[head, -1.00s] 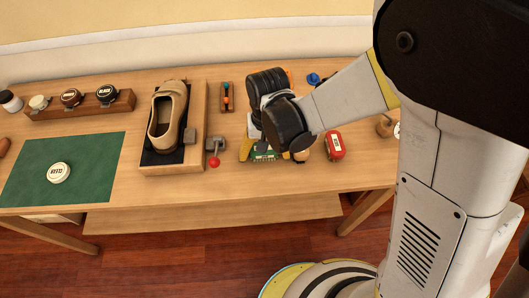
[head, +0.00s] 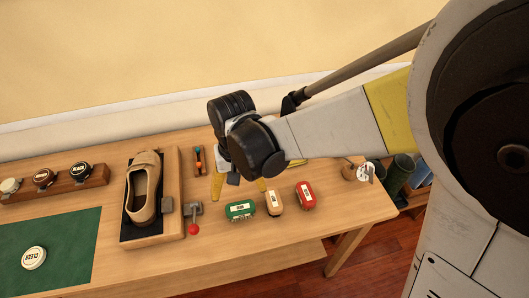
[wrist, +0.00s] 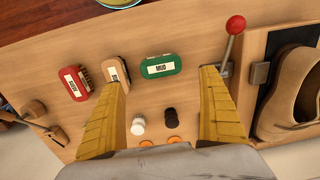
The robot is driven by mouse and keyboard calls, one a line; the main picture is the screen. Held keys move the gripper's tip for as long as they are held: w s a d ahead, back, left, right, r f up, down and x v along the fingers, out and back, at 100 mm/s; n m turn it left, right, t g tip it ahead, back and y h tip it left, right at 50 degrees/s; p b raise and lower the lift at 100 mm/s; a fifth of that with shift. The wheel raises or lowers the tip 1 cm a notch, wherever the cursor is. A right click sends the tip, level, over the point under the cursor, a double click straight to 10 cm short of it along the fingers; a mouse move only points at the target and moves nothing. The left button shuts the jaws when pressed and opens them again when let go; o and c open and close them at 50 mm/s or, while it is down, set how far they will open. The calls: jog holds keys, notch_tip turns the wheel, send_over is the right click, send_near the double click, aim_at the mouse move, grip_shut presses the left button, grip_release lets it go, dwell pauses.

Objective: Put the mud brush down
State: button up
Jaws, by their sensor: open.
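The mud brush (head: 240,210) is green with a white label and lies on the wooden table, left of the tan brush (head: 274,203). In the wrist view the mud brush (wrist: 160,66) shows its MUD label, flat on the table just beyond the fingertips. My gripper (head: 240,188) is open, above the table and behind the brush. In the wrist view its yellow fingers are wide apart with nothing held between them (wrist: 163,82). No finger appears to touch the brush.
A red brush (head: 305,196) lies right of the tan one. A red-knobbed lever (head: 194,228) and a tan shoe (head: 143,190) on a stand are to the left. A green mat (head: 75,240) bears a white tin (head: 34,258). Bare table lies in front of the brushes.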

jog(key=s+d+r+m+t, duration=0.1)
jog(key=d+r, duration=0.3)
jog(key=d, duration=0.4)
jog(key=s+d+r+t, duration=0.2)
jog(key=d+r+t, duration=0.2)
jog(key=d, duration=0.4)
jog(key=s+d+r+m+t, duration=0.1)
jog(key=s+d+r+t, duration=0.1)
jog(key=d+r, duration=0.3)
jog(key=d, duration=0.4)
jog(key=shift+r+m, duration=0.15)
jog(key=shift+m, duration=0.15)
